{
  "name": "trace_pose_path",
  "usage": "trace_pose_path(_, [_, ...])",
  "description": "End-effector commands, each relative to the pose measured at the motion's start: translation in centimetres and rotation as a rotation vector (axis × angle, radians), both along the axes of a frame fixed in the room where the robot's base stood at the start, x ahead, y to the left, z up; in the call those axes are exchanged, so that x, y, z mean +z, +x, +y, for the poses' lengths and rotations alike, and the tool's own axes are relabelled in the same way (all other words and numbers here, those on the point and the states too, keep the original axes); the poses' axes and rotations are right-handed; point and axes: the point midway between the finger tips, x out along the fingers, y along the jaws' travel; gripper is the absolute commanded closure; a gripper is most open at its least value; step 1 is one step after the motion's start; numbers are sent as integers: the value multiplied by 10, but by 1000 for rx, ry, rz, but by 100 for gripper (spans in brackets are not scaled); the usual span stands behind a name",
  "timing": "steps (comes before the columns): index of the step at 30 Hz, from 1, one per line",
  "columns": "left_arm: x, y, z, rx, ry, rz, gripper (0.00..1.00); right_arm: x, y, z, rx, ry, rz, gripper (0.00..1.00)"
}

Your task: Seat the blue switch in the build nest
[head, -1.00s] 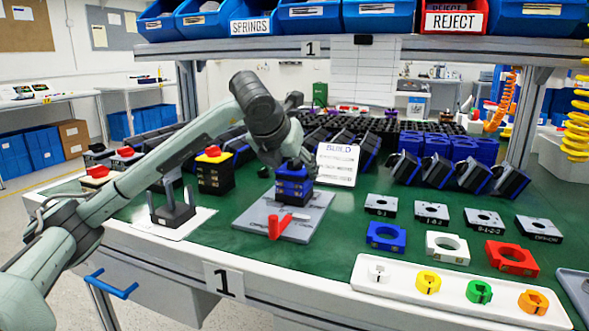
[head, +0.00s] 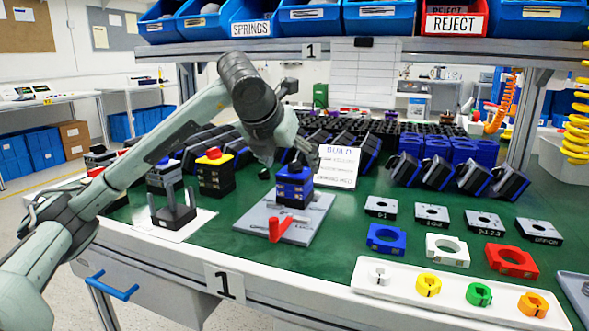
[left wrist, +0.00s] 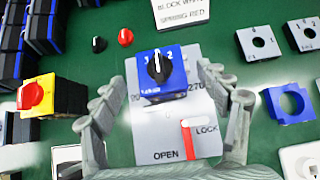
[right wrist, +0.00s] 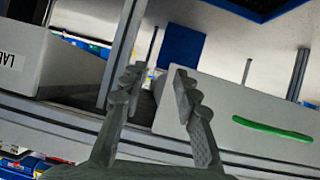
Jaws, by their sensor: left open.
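The blue switch (head: 294,187), with a black knob and white pointer, stands upright on the grey build nest plate (head: 308,222). In the left wrist view the switch (left wrist: 165,88) sits on the plate's far part, with LOCK and OPEN lettering nearer me. Its underside is hidden. The red lever (head: 275,231) is at the plate's front. My left gripper (head: 289,160) is open just above the switch; in the left wrist view its fingers spread either side of it, apart from it. My right gripper (right wrist: 156,76) is open and empty, away from the nest.
A BUILD card (head: 338,167) stands behind the nest. A yellow switch with a red knob (head: 215,172) and a dark cradle (head: 172,212) are left. Label plates, coloured rings and a white tray (head: 365,275) of coloured parts lie right. Green mat is bare between nest and rings.

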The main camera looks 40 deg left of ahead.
Motion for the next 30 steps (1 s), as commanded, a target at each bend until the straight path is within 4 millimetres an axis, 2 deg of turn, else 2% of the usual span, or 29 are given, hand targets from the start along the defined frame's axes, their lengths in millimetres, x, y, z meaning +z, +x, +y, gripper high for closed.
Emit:
trace_pose_path(1, [11, -8, -2, -1, 0, -5, 25, -3, -2, -3, -5, -9, 19, 69])
trace_pose_path(6, [36, -33, -8, 0, 1, -4, 25, -14, -10, -13, -22, -32, 83, 69])
trace_pose_path(12, [53, -51, -12, 0, 0, -2, 25, -25, -18, -23, -41, -56, 146, 69])
trace_pose_path(30, [56, -55, -13, 1, -1, 0, 25, -28, -20, -25, -46, -62, 163, 69])
